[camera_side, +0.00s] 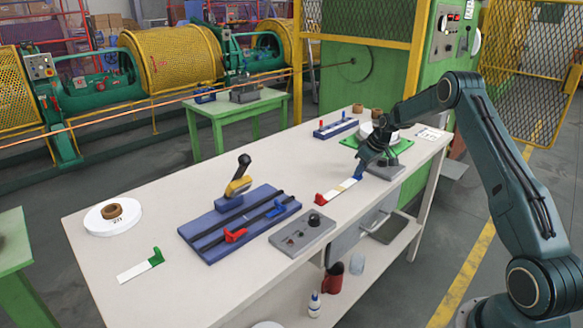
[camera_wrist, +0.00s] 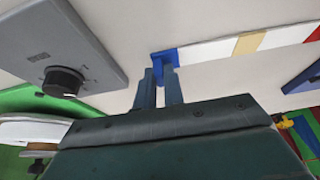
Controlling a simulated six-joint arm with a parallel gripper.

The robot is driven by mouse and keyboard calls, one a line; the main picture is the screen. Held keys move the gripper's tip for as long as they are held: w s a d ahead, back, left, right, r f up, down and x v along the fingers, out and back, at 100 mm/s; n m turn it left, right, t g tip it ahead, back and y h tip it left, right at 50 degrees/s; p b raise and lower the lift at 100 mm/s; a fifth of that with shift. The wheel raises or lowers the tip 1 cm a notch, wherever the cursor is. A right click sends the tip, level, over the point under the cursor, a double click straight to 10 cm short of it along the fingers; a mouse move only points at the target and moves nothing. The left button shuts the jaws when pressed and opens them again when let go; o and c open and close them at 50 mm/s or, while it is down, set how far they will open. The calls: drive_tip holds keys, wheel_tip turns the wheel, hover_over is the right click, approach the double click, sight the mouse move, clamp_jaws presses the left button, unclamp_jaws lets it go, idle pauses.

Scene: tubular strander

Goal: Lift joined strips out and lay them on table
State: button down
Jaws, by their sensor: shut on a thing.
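The joined strips (camera_side: 341,189) form one white band with a tan section in the middle. A red end piece (camera_side: 322,198) is at one end and a blue end piece (camera_side: 358,177) at the other. My gripper (camera_side: 360,172) is shut on the blue end piece. In the wrist view the fingers (camera_wrist: 163,76) close on the blue end piece (camera_wrist: 164,61), with the white strip (camera_wrist: 205,50) and tan section (camera_wrist: 250,42) running right. The band is level, at or just above the table (camera_side: 160,225); I cannot tell whether it touches.
The blue fixture (camera_side: 213,241), with red and blue clamps and a black-knobbed lever, stands to the left. A grey control box (camera_side: 316,232) is nearby. A green-ended strip (camera_side: 136,270) lies far left. A green plate (camera_side: 401,147) and grey block (camera_side: 387,172) are beside my gripper.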

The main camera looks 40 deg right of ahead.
drive_tip(key=c, duration=1.4)
unclamp_jaws()
drive_tip(key=shift+r, duration=0.1)
drive_tip(key=v, duration=1.3)
drive_tip(key=shift+s+r, duration=0.25)
